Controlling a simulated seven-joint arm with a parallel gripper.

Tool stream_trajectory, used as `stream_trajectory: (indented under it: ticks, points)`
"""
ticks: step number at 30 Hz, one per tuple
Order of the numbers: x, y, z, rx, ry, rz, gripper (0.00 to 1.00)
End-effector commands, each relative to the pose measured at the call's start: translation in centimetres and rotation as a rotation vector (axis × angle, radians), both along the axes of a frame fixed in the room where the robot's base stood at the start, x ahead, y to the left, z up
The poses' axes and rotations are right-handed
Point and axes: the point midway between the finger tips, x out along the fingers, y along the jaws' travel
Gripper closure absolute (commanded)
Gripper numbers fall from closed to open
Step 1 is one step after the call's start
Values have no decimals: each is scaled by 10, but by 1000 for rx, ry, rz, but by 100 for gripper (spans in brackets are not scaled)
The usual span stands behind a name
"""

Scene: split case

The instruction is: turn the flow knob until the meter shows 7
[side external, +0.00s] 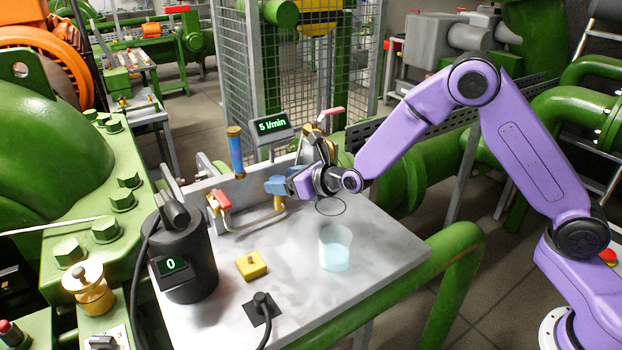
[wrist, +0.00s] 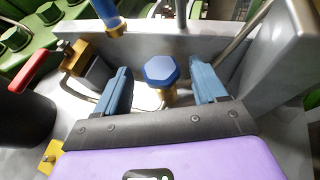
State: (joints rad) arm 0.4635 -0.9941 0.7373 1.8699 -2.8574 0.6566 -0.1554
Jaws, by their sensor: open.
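The flow knob (wrist: 162,72) is a blue hexagonal cap on a brass stem. In the wrist view it sits between the two blue fingers of my gripper (wrist: 161,79), with a gap on each side. My gripper is open and shut on nothing. In the side view my gripper (side external: 279,185) is at the pipework behind the table, and its fingers mostly hide the knob. The meter (side external: 271,126) is a dark display above the pipework, reading 5 l/min in green.
A glass (side external: 335,248) with pale blue liquid stands on the grey table (side external: 385,255). A black canister (side external: 185,255) with a display reading 0 stands at left. A yellow block (side external: 251,265), a red-handled valve (side external: 220,199) and a blue-and-gold cylinder (side external: 236,152) are near.

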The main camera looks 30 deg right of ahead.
Motion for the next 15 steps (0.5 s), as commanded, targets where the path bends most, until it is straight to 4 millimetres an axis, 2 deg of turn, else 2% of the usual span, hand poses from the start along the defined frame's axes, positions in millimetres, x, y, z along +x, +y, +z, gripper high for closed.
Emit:
stream_trajectory:
  ticks: [5, 15]
  points:
    - [-21, -8, 10, 1, 0, 0, 29]
    - [-74, -27, 34, 1, -1, 0, 29]
